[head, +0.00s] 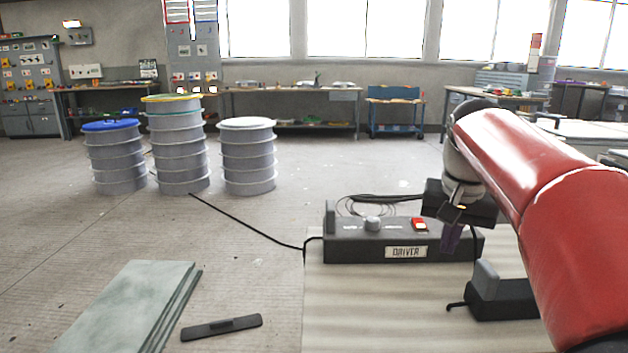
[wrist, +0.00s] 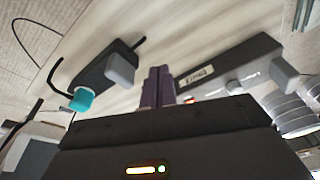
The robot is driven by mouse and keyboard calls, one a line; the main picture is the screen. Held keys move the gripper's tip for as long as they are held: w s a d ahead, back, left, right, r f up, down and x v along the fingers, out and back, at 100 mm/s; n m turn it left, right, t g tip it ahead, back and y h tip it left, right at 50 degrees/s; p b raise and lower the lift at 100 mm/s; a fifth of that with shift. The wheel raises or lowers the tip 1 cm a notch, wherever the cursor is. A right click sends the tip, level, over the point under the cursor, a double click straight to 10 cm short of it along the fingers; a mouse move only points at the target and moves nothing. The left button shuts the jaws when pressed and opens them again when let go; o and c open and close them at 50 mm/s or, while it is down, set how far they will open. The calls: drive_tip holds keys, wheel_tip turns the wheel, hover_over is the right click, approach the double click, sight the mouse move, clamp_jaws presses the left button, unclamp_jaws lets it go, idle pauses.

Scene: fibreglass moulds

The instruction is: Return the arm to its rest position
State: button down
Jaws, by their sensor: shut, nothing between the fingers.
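My gripper (head: 451,238) hangs from my red arm at the right of the head view, over the table beside the driver box. In the wrist view its two purple fingers (wrist: 158,86) are together with nothing between them. The driver box (head: 345,247), dark with a "DRIVER" label, a grey knob and a red switch, stands on the light table (head: 400,310). It also shows in the wrist view (wrist: 228,70). A second dark device with a grey block (head: 490,290) sits at the table's right, partly hidden by my arm. The wrist view shows this device with a teal knob (wrist: 82,99).
Three ribbed drums (head: 180,150) stand on the floor at back left. A stack of grey-green sheets (head: 125,310) and a flat black bar (head: 222,327) lie at front left. A black cable (head: 245,222) runs from the drums to the driver box. Benches line the back wall.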

drive_tip(key=s+a+f+n+t, duration=0.1)
drive_tip(key=s+a+f+n, duration=0.1)
drive_tip(key=s+f, duration=0.5)
drive_tip(key=s+a+f+n+t, duration=0.2)
drive_tip(key=s+a+f, duration=0.3)
drive_tip(key=s, duration=0.8)
wheel_tip(320, 180, down, 3)
drive_tip(key=shift+a+r+n+y, duration=0.2)
drive_tip(key=shift+a+n+y, duration=0.1)
drive_tip(key=c, duration=2.1)
unclamp_jaws()
drive_tip(key=shift+c, duration=0.2)
